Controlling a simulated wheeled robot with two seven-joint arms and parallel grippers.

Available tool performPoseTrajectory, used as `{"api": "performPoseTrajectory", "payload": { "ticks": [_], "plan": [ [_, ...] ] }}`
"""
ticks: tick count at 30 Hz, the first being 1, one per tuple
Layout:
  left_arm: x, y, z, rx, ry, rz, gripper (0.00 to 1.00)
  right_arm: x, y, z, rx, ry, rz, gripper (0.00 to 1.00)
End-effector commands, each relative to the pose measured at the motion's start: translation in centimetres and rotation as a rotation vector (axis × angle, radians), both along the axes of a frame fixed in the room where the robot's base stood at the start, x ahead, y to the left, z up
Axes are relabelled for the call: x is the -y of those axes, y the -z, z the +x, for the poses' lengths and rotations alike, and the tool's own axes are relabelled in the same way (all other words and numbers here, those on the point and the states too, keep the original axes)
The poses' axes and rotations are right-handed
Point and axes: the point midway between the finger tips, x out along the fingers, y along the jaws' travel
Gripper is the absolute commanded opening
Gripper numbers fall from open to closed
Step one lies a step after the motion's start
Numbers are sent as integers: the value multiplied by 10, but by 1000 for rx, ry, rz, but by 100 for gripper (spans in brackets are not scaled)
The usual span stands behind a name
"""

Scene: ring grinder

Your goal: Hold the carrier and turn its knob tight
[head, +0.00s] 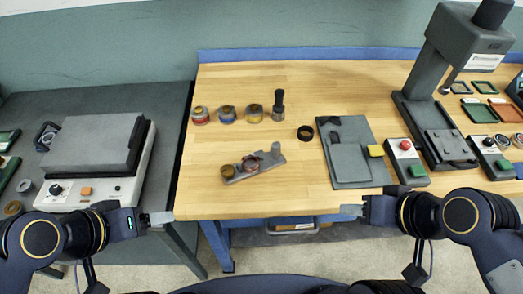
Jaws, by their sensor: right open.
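The carrier (240,176) is a small grey bar lying at a slant on the wooden table, left of its middle. A brass-coloured round piece sits at its left end, a reddish ring near its middle, and a small grey knob (276,149) at its right end. My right gripper (350,210) is open and empty at the table's front edge, right of the carrier and nearer to me. My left gripper (162,217) is at the table's front left corner, apart from the carrier; its jaw opening is too small to judge.
Several small jars (200,116) and a dark-handled tool (278,105) stand behind the carrier. A black ring (305,133) and a grey plate fixture (350,165) lie to its right. A button box (406,162) and a tall press (455,60) stand farther right. The wood in front of the carrier is clear.

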Motion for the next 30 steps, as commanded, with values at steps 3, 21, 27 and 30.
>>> {"api": "performPoseTrajectory", "payload": {
  "ticks": [3,21,27,30],
  "plan": [
    [0,0,0,0,0,0,72,1,-8,12,0,-117,-61,49],
    [0,0,0,0,0,0,72,-57,-33,179,79,-1483,-593,49],
    [0,0,0,0,0,0,72,-103,-14,226,114,-1916,-688,49],
    [0,0,0,0,0,0,72,-121,-4,240,125,-2073,-712,49]
  ]
}}
